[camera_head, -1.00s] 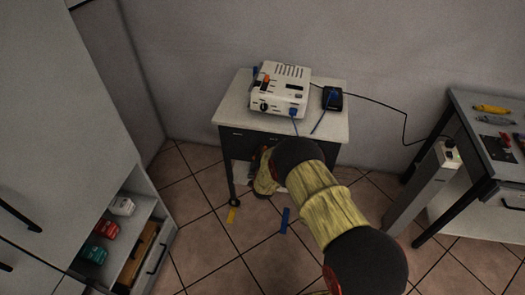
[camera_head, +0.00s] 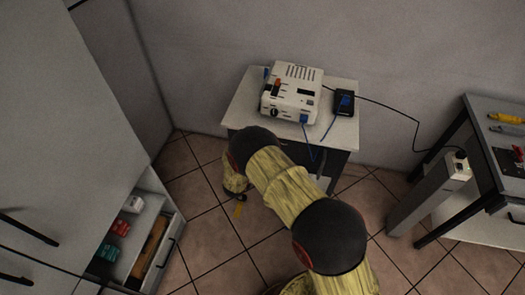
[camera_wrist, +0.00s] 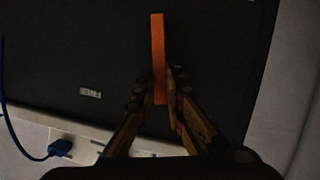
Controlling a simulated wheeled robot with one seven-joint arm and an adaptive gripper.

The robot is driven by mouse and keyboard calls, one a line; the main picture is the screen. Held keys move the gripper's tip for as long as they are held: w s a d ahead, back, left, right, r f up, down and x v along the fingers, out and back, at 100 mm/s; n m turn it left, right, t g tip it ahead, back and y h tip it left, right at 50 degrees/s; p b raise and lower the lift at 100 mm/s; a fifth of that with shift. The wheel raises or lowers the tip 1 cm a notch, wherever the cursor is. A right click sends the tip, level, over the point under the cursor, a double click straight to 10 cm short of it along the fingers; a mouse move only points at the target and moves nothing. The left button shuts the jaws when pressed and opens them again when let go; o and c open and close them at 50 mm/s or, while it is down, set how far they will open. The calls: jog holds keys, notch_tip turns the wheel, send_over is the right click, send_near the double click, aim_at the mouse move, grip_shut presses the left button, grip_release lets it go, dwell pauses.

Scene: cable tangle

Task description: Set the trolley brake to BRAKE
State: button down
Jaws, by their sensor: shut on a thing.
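The trolley (camera_head: 247,104) stands against the back wall in the head view, with a white top and dark front. In the wrist view an orange lever (camera_wrist: 158,40) stands out in front of a dark panel (camera_wrist: 60,55). A small pale label (camera_wrist: 90,93), which seems to read FREE, is on the panel left of the lever. My gripper (camera_wrist: 161,84) is shut on the lower end of the lever, one finger on each side. In the head view my arm hides the lever and much of the trolley's front. No BRAKE label is visible.
A white device (camera_head: 292,92) and a black box (camera_head: 344,102) with blue cables sit on the trolley top. A blue plug (camera_wrist: 60,148) shows in the wrist view. A workbench (camera_head: 483,140) stands right, an open cabinet (camera_head: 150,205) left.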

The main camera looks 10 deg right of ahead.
jog(key=shift+w+a+f+n+h, duration=0.3)
jog(key=shift+a+n+h, duration=0.15)
jog(key=shift+a+n, duration=0.2)
jog(key=shift+w+a+f+n+h, duration=0.15)
jog(key=shift+a+f+n+h, duration=0.15)
jog(key=shift+a+n+h, duration=0.35)
jog(key=c, duration=2)
grip_release()
jog(key=shift+o, duration=0.8)
jog(key=v, duration=1.1)
jog(key=shift+s+a+r, duration=0.15)
jog(key=shift+s+r, duration=0.15)
